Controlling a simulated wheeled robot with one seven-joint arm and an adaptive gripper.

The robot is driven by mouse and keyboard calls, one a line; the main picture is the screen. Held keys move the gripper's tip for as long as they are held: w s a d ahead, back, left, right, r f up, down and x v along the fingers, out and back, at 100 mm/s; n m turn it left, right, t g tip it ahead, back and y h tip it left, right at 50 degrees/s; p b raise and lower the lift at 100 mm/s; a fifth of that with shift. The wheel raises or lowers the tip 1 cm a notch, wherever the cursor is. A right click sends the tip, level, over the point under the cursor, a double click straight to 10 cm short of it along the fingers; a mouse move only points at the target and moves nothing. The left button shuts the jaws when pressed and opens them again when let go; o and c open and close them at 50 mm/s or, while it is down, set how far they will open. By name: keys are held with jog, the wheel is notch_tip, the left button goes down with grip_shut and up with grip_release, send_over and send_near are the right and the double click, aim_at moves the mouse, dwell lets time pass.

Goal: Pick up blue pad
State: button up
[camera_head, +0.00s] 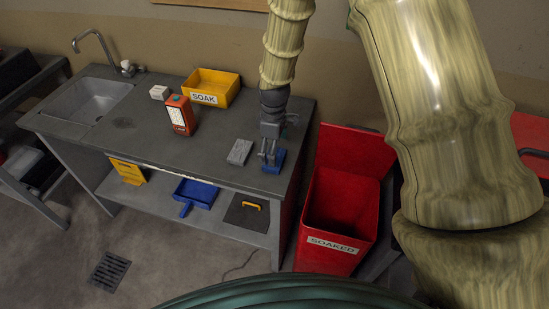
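A blue pad (276,166) is at the right end of the grey workbench (140,142). My gripper (270,155) points down at the pad, with its fingers at or just above it and partly covering it. The fingers are small in this view. I cannot tell whether they touch the pad or are shut on it. The pad appears to be at the level of the bench top.
A grey block (239,152) lies just left of the pad. An orange can (181,115), a white box (159,92) and a yellow SOAK bin (222,81) stand further left, before the sink (92,100). An open red SOAKED bin (322,248) stands right of the bench.

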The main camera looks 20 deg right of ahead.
jog(key=shift+f, duration=0.4)
notch_tip(320, 180, down, 2)
jog(key=shift+s+p, duration=0.1)
jog(key=shift+p, duration=0.55)
jog(key=shift+f, duration=0.4)
jog(key=c, duration=0.7)
jog(key=shift+r, duration=0.15)
jog(key=shift+r+b, duration=0.9)
jog(key=shift+r, duration=0.3)
jog(key=s+a+b, duration=0.1)
jog(key=s, duration=0.4)
jog(key=s+a+r+b, duration=0.1)
jog(key=s+b, duration=0.1)
jog(key=s, duration=0.3)
jog(key=s+a+r+b, duration=0.1)
jog(key=s+b, duration=0.1)
jog(key=s, duration=0.3)
jog(key=shift+s+a+r, duration=0.2)
jog(key=shift+s+a, duration=0.05)
jog(key=shift+a, duration=0.1)
